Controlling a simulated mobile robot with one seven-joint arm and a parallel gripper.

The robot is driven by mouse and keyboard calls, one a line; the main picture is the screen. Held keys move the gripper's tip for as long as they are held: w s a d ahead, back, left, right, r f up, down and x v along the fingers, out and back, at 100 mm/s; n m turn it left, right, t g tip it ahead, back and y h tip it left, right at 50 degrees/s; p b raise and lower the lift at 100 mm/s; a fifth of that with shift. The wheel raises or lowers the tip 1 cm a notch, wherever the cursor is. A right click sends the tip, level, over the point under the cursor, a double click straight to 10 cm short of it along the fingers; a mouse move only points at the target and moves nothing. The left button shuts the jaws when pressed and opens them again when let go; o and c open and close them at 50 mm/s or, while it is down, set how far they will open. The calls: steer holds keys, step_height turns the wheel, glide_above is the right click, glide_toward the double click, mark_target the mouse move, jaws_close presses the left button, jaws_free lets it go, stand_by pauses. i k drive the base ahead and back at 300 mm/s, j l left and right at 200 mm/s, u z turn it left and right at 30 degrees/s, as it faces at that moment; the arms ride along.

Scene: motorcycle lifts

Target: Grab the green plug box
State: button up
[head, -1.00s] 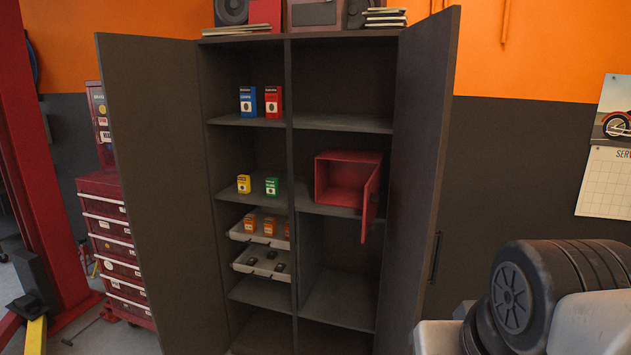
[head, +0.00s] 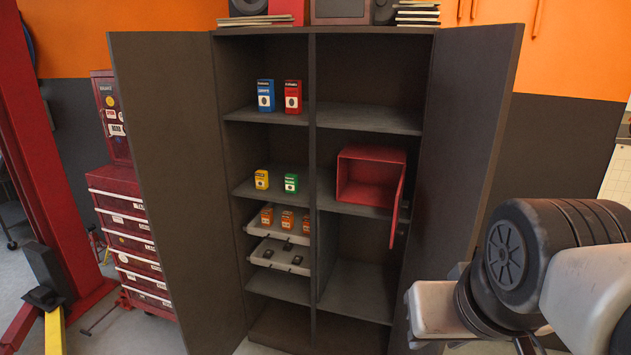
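The green plug box (head: 291,183) stands upright on a left-column shelf of the open dark cabinet (head: 318,215). A yellow box (head: 262,179) stands just left of it on the same shelf. My arm shows at the lower right, well to the right of the cabinet's left column and apart from the boxes. My gripper's fingers cannot be made out.
Blue (head: 265,96) and red (head: 293,97) boxes stand one shelf above. An open red metal box (head: 372,178) is in the right column. Both cabinet doors (head: 160,190) stand open. A red tool chest (head: 130,240) is at left.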

mark_target(291, 179)
steer(key=i+j, duration=0.2)
steer(key=j, duration=0.15)
steer(key=i+j, duration=0.2)
steer(key=j, duration=0.15)
steer(key=i+j, duration=0.4)
steer(key=i, duration=0.25)
steer(key=i+j, duration=0.2)
steer(key=i, duration=0.2)
steer(key=i+j+z, duration=0.1)
steer(key=i, duration=0.3)
steer(key=i+u, duration=0.2)
